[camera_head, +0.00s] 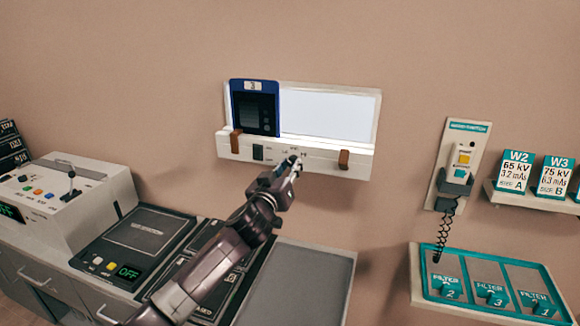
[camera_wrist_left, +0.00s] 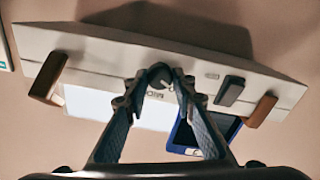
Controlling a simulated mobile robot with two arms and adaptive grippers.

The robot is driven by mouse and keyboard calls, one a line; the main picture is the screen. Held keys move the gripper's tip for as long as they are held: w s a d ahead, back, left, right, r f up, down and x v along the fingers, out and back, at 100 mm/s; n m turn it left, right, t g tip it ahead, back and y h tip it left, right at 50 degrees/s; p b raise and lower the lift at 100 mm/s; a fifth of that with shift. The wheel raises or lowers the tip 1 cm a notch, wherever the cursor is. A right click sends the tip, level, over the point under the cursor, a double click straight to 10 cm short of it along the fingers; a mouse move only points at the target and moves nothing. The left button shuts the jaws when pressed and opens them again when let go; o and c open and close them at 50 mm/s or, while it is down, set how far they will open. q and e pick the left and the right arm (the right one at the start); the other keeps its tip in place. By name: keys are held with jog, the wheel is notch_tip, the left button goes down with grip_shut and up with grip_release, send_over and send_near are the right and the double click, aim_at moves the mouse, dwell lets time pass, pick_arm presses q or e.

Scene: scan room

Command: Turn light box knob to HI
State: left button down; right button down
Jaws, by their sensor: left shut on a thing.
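The light box (camera_head: 345,108) is on the wall with its white panel lit. Its lower ledge carries a dark switch (camera_head: 258,152) and small printed marks. My left gripper (camera_head: 296,162) reaches up to the ledge's front and covers the knob in the head view. In the left wrist view the round dark knob (camera_wrist_left: 159,76) sits between the fingertips of my left gripper (camera_wrist_left: 160,85), which is shut on it. The knob's pointer and setting cannot be read clearly. My right gripper does not show.
A blue-framed film (camera_head: 254,108) stands at the panel's left. Brown clips (camera_head: 235,142) (camera_head: 344,158) stick out from the ledge on both sides of my gripper. A console (camera_head: 140,240) lies below. A handset panel (camera_head: 463,155) and filter tray (camera_head: 490,285) are at right.

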pick_arm(q)
jog(key=shift+m, duration=0.3)
jog(key=m+p, duration=0.1)
jog(key=m, duration=0.4)
jog(key=m+p, duration=0.1)
jog(key=m, duration=0.5)
jog(key=shift+m, duration=0.3)
jog(key=m+p, duration=0.1)
jog(key=m, duration=0.4)
jog(key=shift+p, duration=0.3)
jog(key=m+p, duration=0.1)
jog(key=m, duration=0.3)
jog(key=shift+f+m, duration=0.1)
jog(key=shift+m, duration=0.2)
jog(key=shift+m+p, duration=0.3)
jog(key=shift+m, duration=0.8)
jog(key=shift+f, duration=0.1)
